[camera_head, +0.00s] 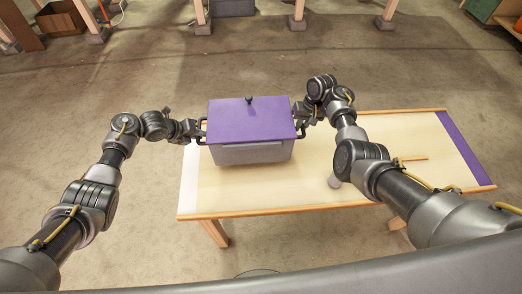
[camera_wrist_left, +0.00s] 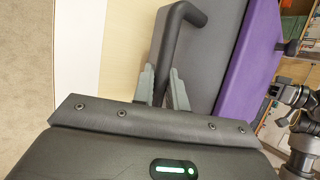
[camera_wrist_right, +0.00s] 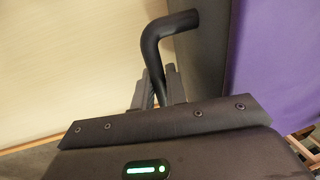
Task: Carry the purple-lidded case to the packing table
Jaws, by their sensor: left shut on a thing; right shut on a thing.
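The grey case (camera_head: 250,153) with its purple lid (camera_head: 250,117) and dark lid knob is upright and level, over the left part of the table (camera_head: 260,195). I cannot tell whether its underside touches the top. My left gripper (camera_head: 201,131) is shut on the case's left black bar handle; the handle also shows in the left wrist view (camera_wrist_left: 183,18). My right gripper (camera_head: 298,124) is shut on the right black handle, seen between the fingers in the right wrist view (camera_wrist_right: 170,25). The right fingers are partly hidden in the head view.
The table has a white strip (camera_head: 189,180) at its left end and a purple strip (camera_head: 466,150) at its right end. Wooden posts on grey blocks (camera_head: 297,23) stand behind; the floor between is clear.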

